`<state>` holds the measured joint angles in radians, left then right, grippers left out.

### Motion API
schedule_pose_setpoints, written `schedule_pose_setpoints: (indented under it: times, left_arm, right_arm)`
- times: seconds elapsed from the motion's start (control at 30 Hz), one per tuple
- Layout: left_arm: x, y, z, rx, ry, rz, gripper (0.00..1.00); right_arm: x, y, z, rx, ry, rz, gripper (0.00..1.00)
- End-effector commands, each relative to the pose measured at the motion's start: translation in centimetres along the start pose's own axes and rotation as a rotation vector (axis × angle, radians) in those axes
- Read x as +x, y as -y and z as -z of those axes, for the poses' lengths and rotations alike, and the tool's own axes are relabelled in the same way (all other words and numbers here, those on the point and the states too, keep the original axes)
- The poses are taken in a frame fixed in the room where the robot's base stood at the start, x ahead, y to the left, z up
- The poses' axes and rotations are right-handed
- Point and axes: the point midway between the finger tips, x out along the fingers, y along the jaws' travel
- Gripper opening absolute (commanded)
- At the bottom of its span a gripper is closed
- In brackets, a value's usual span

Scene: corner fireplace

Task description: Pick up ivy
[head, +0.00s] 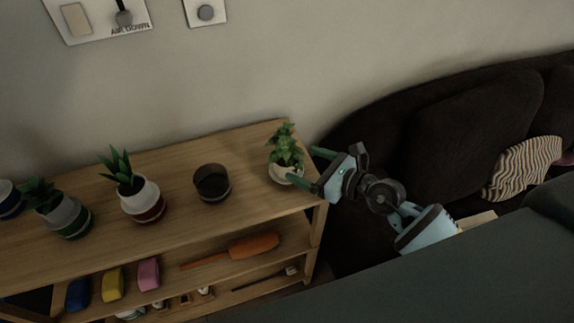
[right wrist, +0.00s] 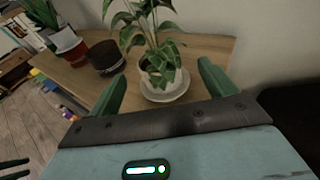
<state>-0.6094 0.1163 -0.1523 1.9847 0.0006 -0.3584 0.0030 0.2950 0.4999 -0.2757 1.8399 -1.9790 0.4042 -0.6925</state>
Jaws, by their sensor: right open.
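The ivy (head: 286,147) is a leafy green plant in a white pot on a white saucer (head: 284,175), upright at the right end of the wooden shelf top. In the right wrist view the ivy (right wrist: 146,33) stands straight ahead, its pot (right wrist: 158,78) showing between the fingers. My right gripper (head: 307,167) is open, with its green fingers just right of the pot, one toward the wall and one toward the front. The right gripper (right wrist: 161,78) holds nothing. My left gripper is not in the head view.
The wooden shelf (head: 240,185) also bears a dark cup (head: 211,183) and potted plants, including one in a white and red pot (head: 142,202). A lower shelf holds an orange tool (head: 252,246). A dark sofa (head: 440,130) is to the right. The wall is close behind.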

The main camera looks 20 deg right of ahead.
Motion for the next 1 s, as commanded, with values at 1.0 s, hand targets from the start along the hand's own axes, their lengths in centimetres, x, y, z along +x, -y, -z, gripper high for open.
schedule_pose_setpoints:
  times: [1.0]
  left_arm:
    - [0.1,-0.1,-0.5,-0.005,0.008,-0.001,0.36]
  right_arm:
    - [6.7,-0.4,0.5,0.003,0.001,-0.001,0.81]
